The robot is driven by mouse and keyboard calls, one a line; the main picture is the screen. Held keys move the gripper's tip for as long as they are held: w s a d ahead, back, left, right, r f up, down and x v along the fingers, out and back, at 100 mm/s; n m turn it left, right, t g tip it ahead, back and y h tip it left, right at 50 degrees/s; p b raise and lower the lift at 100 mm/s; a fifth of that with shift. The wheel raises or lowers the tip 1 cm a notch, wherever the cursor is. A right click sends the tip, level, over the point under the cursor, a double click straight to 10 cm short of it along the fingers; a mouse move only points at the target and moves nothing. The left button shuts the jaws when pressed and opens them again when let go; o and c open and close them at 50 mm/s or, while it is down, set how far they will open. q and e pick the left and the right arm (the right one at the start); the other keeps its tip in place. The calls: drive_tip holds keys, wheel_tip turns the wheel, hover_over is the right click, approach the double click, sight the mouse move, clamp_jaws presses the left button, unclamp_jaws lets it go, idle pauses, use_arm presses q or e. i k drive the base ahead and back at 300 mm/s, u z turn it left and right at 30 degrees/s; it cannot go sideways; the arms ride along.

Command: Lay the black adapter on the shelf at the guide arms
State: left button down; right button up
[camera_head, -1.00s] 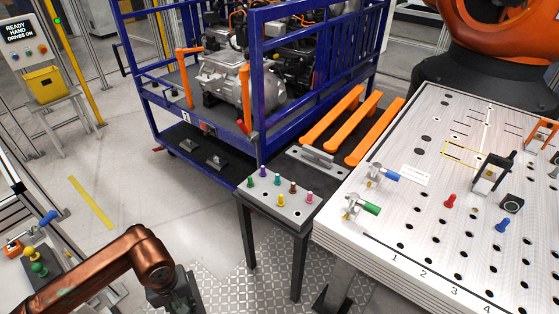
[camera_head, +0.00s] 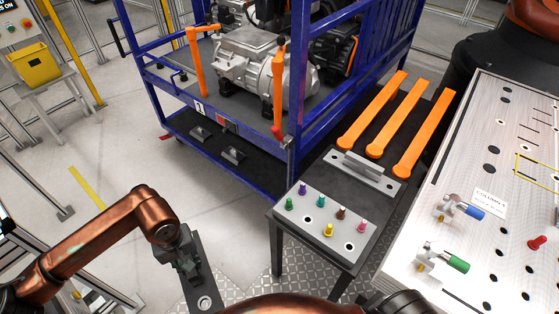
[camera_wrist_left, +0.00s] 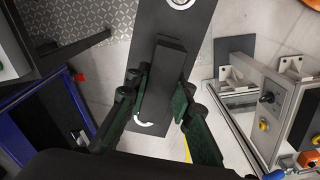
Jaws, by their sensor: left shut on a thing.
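The black adapter (camera_wrist_left: 161,25) is a long dark plate with a raised block and a bright ring near each end. My left gripper (camera_wrist_left: 160,95) is shut on the raised block, one finger on each side. In the head view my left gripper (camera_head: 183,262) holds the adapter (camera_head: 203,284) above the floor, left of the dark shelf table. The orange guide arms (camera_head: 398,130) lie side by side on the dark shelf (camera_head: 325,168), apart from the adapter. My right gripper is not in view.
A grey handled piece (camera_head: 364,176) lies before the guide arms. A grey plate (camera_head: 330,237) with several coloured pegs covers the shelf's front. The blue cart (camera_head: 290,120) stands behind; the white perforated table (camera_head: 480,190) is at right. My other arm crosses the bottom edge.

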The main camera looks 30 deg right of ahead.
sight(347, 192)
drive_tip(key=i, duration=1.2)
drive_tip(key=z, duration=3.25)
